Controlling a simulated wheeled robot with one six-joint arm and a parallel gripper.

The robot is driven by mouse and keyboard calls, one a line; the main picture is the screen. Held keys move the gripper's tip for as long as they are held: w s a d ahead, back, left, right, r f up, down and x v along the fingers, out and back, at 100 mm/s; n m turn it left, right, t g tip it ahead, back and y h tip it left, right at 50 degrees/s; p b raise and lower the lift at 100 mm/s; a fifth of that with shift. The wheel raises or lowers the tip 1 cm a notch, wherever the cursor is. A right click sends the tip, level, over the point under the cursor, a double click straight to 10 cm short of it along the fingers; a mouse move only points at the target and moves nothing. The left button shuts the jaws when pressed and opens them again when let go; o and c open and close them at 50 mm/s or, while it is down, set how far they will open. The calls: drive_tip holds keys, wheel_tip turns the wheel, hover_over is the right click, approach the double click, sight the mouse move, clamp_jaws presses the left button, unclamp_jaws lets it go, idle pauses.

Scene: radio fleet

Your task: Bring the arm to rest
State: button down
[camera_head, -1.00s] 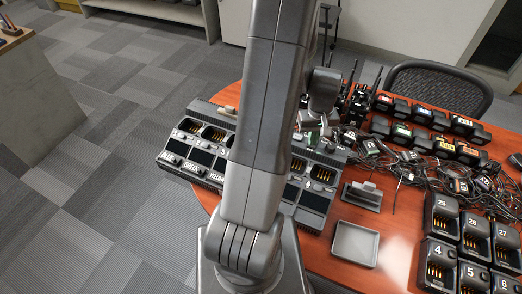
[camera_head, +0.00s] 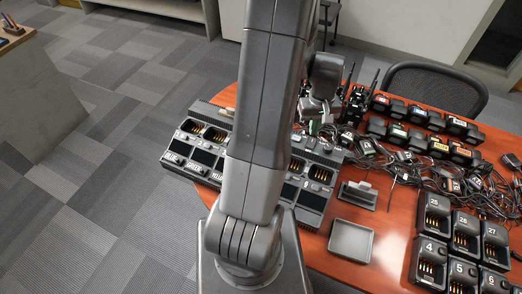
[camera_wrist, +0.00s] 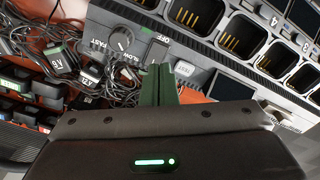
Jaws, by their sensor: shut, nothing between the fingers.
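My gripper (camera_wrist: 159,82) is shut and empty in the wrist view, its dark green fingers together at the centre. They point at the end of a grey multi-bay charger (camera_wrist: 205,55), beside its knob and switch. I cannot tell how far above it they are. In the head view my arm rises through the middle of the picture and hides part of the charger (camera_head: 313,197). My gripper's fingers are mostly hidden there behind the wrist.
The orange-red table (camera_head: 393,215) holds tangled black cables (camera_head: 440,172), rows of batteries (camera_head: 428,115), upright radios (camera_head: 357,103), numbered single chargers (camera_head: 462,240), a grey tray (camera_head: 351,241) and a small stand (camera_head: 358,194). A black chair (camera_head: 435,85) stands behind. Carpet floor at left is clear.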

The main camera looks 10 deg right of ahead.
sight(310, 147)
drive_tip(key=shift+f, duration=0.1)
wheel_tip(310, 147, down, 7)
drive_tip(key=b, duration=0.5)
drive_tip(key=shift+r, duration=0.2)
